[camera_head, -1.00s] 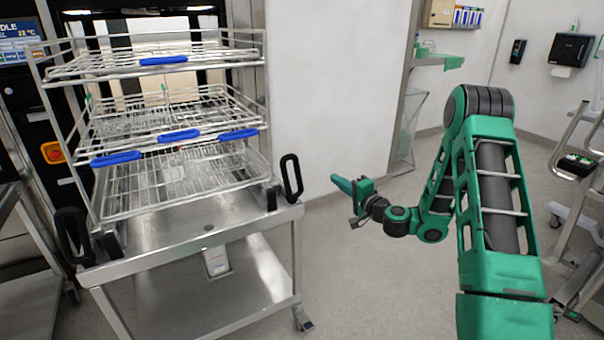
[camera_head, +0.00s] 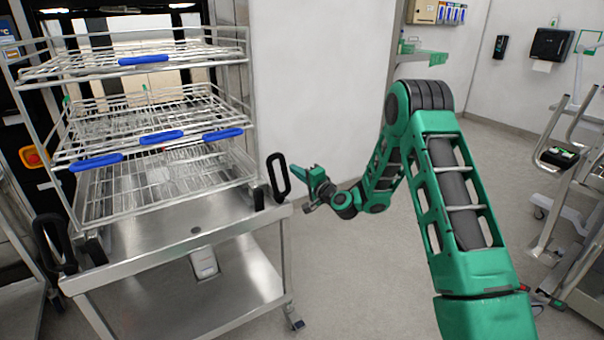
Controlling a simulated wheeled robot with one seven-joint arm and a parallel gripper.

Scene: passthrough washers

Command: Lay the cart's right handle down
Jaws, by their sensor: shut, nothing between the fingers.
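The steel cart (camera_head: 200,228) stands at the left with a wire rack on its top. Its right handle (camera_head: 278,176) is a black loop standing upright at the right front corner of the cart top. The matching left handle (camera_head: 50,243) also stands upright at the left corner. My gripper (camera_head: 303,172) is at the end of my green arm, just to the right of the right handle and at about its height. It is shut and empty. A narrow gap shows between it and the handle; the depth between them is hard to judge.
The wire rack (camera_head: 150,130) with blue grips fills the cart top and reaches toward the washer opening behind. Bare floor (camera_head: 350,285) lies right of the cart. A metal-framed trolley (camera_head: 570,200) stands at the far right, and a green shelf (camera_head: 425,57) is on the back wall.

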